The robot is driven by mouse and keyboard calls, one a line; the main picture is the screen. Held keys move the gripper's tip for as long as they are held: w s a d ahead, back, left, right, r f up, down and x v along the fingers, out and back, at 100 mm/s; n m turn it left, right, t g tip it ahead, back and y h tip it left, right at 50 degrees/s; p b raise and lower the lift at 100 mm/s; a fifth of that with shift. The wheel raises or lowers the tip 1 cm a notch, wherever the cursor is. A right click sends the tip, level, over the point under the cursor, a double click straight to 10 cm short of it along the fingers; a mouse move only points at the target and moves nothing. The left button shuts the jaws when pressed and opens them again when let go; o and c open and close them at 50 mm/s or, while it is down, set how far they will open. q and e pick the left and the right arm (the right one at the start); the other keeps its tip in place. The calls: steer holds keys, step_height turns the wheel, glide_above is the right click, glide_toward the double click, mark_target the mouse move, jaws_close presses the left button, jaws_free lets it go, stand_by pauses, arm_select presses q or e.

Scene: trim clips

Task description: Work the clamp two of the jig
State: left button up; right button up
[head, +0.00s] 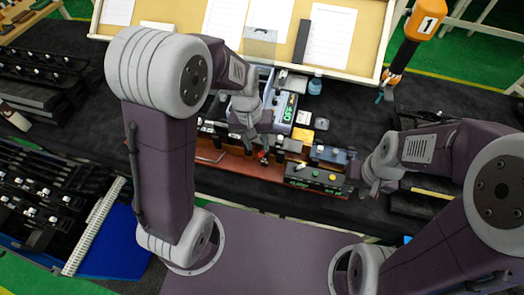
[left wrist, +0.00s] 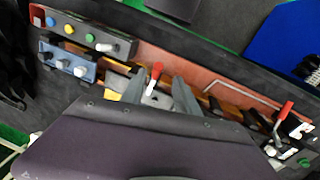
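The jig is a long reddish-brown board (head: 235,166) on the black-covered table; it also shows in the left wrist view (left wrist: 200,72). One clamp with a red-tipped lever (left wrist: 156,72) stands mid-board. A second red-handled clamp (left wrist: 285,109) is at the right end in that view. I cannot read which clamp is number two. My left gripper (head: 250,143) is over the board. In the left wrist view its fingers (left wrist: 158,90) are apart, with the mid-board lever appearing between them, a gap on each side. My right gripper (head: 373,188) hangs right of the board; its finger opening is unclear.
A control box with coloured buttons (head: 315,179) stands at the board's right end, with a blue-grey box (head: 332,155) behind it. A device with a green display (head: 288,110) stands behind the board. A bent metal rod (left wrist: 242,90) lies on the board between the clamps.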

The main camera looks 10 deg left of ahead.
mark_target(262, 152)
arm_select(q)
steer(key=f, duration=0.2)
steer(key=d+f, duration=0.1)
steer(key=f, duration=0.3)
steer(key=shift+w+d, duration=0.1)
steer(key=shift+d, duration=0.2)
steer(key=shift+a+f, duration=0.25)
steer(key=shift+f, duration=0.1)
steer(key=shift+d, duration=0.1)
steer(key=shift+c, duration=0.4)
steer(key=shift+r, duration=0.1)
steer(key=c, duration=0.5)
jaws_close()
steer(key=shift+w, duration=0.1)
